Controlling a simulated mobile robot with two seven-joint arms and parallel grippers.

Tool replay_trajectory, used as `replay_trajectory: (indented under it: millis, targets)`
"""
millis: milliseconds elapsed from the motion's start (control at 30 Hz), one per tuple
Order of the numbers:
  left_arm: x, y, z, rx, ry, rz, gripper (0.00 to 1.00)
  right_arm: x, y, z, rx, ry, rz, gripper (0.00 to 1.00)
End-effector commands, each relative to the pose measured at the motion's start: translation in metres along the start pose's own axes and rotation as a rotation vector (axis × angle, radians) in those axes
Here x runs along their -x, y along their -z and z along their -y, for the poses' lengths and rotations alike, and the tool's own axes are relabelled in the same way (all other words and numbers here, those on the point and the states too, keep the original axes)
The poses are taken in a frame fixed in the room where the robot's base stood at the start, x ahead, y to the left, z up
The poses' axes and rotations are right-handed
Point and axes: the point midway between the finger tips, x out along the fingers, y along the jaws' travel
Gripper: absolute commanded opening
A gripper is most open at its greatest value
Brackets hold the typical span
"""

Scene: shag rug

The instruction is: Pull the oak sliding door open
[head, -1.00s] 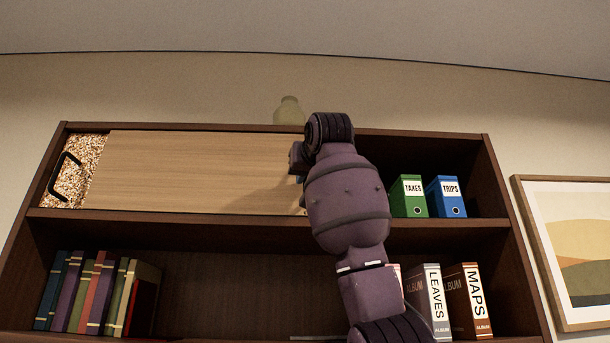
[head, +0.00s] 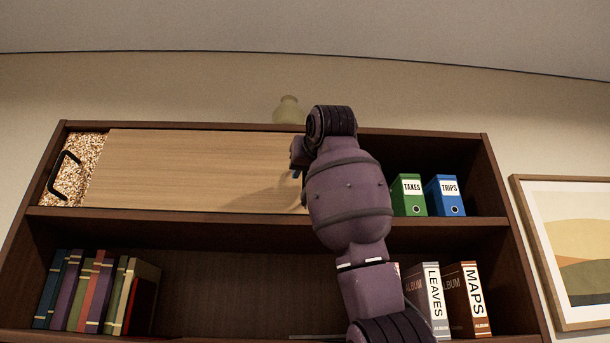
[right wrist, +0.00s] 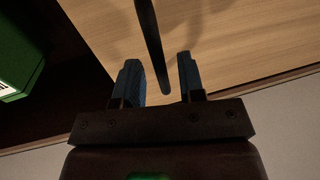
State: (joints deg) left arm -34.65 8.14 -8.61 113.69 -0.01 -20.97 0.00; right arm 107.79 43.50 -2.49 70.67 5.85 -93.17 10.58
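The oak sliding door (head: 195,170) is a pale wood panel across the upper shelf bay of the dark bookcase. In the right wrist view the oak door (right wrist: 240,40) fills the upper right. A dark bar handle (right wrist: 152,50) stands on it near its edge. My right gripper (right wrist: 162,80) is open, with one finger on each side of the handle's end. Gaps show on both sides, so it is not clamped. In the head view my right arm hides the handle and most of the right gripper (head: 299,160). My left gripper is not in view.
A speckled panel (head: 88,150) with a black handle (head: 55,176) shows left of the oak door. A green binder (head: 409,196) and a blue binder (head: 446,196) stand in the open bay at right. Books (head: 90,290) fill the lower left.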

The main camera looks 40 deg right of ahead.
Motion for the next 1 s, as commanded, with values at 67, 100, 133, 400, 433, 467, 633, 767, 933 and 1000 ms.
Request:
replay_trajectory:
  millis: [67,100,133,400,433,467,633,767,933,1000]
  targets:
    - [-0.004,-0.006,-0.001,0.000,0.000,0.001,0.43,0.014,-0.002,0.000,0.000,0.002,-0.005,0.36]
    - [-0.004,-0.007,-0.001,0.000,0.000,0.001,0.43,0.021,-0.002,0.000,0.000,0.001,-0.004,0.36]
    - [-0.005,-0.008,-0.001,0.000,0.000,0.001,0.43,0.027,-0.002,0.001,0.000,0.001,-0.004,0.36]
    - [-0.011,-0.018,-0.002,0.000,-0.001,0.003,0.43,0.073,-0.002,0.001,-0.001,0.002,-0.003,0.36]
    - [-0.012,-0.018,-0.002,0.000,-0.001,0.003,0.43,0.076,-0.001,0.001,-0.001,0.002,-0.003,0.36]
    - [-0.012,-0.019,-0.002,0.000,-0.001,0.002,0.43,0.079,-0.001,0.001,-0.001,0.002,-0.003,0.36]
    - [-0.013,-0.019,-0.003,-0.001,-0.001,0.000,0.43,0.091,-0.001,0.000,0.000,0.002,-0.002,0.36]
    - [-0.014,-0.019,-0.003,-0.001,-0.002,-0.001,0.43,0.093,0.000,0.000,0.000,0.001,-0.001,0.36]
    - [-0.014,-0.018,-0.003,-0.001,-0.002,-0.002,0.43,0.093,0.000,0.000,0.000,0.001,-0.001,0.36]
    - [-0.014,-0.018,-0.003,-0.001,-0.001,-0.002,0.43,0.093,0.000,0.000,0.000,0.001,-0.001,0.36]
